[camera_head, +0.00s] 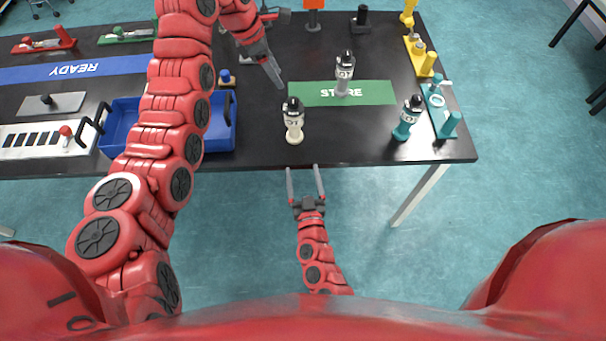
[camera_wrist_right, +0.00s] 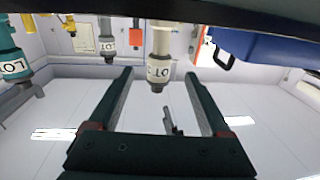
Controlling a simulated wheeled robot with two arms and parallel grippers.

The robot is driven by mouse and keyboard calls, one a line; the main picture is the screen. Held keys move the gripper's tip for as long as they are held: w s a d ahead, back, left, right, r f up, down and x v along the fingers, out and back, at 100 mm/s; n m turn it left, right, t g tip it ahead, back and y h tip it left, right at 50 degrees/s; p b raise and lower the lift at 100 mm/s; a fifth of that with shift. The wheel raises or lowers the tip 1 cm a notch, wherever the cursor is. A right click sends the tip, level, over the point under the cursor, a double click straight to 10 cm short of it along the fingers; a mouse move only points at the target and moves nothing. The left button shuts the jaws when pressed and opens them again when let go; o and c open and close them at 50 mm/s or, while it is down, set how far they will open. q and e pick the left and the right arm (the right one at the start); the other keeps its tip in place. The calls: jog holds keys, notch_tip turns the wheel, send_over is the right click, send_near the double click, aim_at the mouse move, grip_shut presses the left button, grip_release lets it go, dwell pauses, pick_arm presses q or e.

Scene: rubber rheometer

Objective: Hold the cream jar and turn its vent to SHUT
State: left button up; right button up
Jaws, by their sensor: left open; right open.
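The cream jar (camera_head: 293,124) stands upright near the front edge of the black table, with a black top and a white label. It also shows, upside down, in the right wrist view (camera_wrist_right: 160,45), between and beyond the fingers. My right gripper (camera_head: 303,168) is open and empty just off the table's front edge, pointing at the jar but apart from it. Its fingers frame the jar in the right wrist view (camera_wrist_right: 158,74). My left gripper (camera_head: 274,76) is open, above and left of the jar, fingers angled down and touching nothing visible. The vent's setting is too small to read.
A grey jar (camera_head: 344,75) stands on the green STORE mat (camera_head: 375,93). A teal jar (camera_head: 405,125) stands to the right, beside a teal fixture (camera_head: 446,122). A blue bin (camera_head: 222,140) lies left, partly behind my left arm. Bare table surrounds the cream jar.

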aim_at(294, 131)
jog(key=w, duration=0.5)
jog(key=w+a, duration=0.1)
jog(key=w, duration=0.4)
jog(key=w+a, duration=0.1)
jog(key=w, duration=0.4)
jog(key=shift+w, duration=1.1)
